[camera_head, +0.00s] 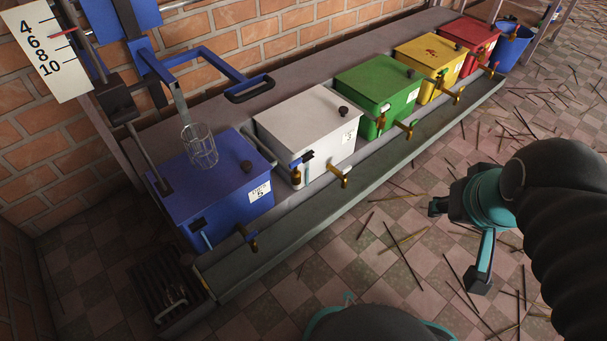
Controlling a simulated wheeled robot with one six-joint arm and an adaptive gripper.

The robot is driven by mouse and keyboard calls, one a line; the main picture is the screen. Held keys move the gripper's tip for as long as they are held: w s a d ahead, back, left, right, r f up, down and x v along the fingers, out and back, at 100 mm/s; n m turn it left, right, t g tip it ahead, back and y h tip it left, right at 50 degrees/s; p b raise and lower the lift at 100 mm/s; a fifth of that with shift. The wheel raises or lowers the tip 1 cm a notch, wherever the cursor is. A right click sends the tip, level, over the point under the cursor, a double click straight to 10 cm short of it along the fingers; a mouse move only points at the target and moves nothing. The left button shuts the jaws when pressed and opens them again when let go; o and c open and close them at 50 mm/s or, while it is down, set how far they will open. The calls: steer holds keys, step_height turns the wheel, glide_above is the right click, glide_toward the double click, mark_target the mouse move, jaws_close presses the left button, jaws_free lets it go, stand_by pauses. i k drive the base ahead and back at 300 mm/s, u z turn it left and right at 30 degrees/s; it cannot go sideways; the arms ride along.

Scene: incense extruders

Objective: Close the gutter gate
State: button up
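A long grey gutter (345,195) runs along the front of a row of coloured boxes, from the lower left to the upper right. Its near end is at the lower left, beside a dark slatted grate (160,285). A small pale curved piece lies at the grate's right side; I cannot tell whether it belongs to the gate. I cannot clearly make out the gutter gate or whether it stands open. My gripper (457,245) is at the right, over the tiled floor, its two fingers spread wide with nothing between them. It is well apart from the gutter.
Blue (215,185), white (310,125), green (378,88), yellow (430,62) and red (470,40) boxes have brass taps jutting over the gutter. A glass (200,147) is above the blue box. Thin sticks litter the otherwise open floor (345,285). A brick wall stands behind.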

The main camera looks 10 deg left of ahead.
mark_target(187, 261)
steer(key=u, duration=2.1)
steer(key=k, duration=0.5)
steer(key=z, duration=1)
steer(key=i, duration=0.4)
steer(key=u, duration=1.75)
